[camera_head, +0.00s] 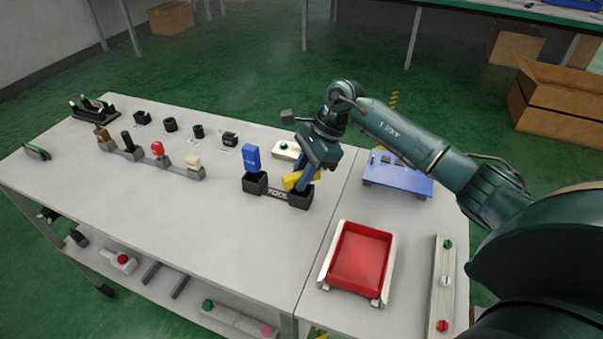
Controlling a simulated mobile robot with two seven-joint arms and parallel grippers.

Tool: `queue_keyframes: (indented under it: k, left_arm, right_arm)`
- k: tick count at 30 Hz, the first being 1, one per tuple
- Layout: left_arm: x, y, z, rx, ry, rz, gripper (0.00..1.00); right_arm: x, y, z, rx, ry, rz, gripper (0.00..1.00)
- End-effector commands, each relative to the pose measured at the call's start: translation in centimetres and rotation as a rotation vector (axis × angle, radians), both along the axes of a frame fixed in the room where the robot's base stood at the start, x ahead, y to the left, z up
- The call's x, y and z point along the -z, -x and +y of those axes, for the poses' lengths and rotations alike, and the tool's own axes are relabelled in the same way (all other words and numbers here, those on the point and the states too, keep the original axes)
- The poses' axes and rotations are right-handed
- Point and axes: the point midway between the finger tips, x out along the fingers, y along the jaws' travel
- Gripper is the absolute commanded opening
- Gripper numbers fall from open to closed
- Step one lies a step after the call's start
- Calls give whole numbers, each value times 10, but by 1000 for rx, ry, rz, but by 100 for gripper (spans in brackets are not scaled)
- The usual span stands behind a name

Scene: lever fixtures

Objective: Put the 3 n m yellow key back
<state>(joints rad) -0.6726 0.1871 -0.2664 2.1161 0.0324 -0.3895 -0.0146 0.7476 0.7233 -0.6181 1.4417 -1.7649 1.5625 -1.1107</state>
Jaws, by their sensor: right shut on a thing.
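My right gripper (309,181) reaches down over the right end of the black tool holder (273,194). It is shut on the yellow key (291,180), which sits at or just above the right socket. The gripper covers part of the key, so I cannot tell how far it is inside the socket. The blue key (251,157) stands upright in the left socket of the holder. My left gripper is not in view.
A white fixture with a green button (285,149) stands behind. A blue stand (398,178) and red tray (360,257) are to the right. The front left tabletop is clear.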

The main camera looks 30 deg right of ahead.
Motion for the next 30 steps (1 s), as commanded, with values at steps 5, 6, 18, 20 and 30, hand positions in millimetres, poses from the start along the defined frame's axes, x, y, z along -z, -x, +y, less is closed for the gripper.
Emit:
queue_keyframes:
  k: [5,6,18,20,30]
  left_arm:
    - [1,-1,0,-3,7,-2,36]
    - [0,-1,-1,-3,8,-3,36]
    - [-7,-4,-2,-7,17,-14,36]
    - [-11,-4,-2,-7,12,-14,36]
    - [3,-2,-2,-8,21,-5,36]
  right_arm:
    - [2,0,0,0,0,0,28]
    - [2,0,0,0,0,0,31]
    - [0,0,0,0,0,1,41]
    - [-4,0,0,0,-1,1,41]
    - [-60,1,-32,2,1,-6,41]
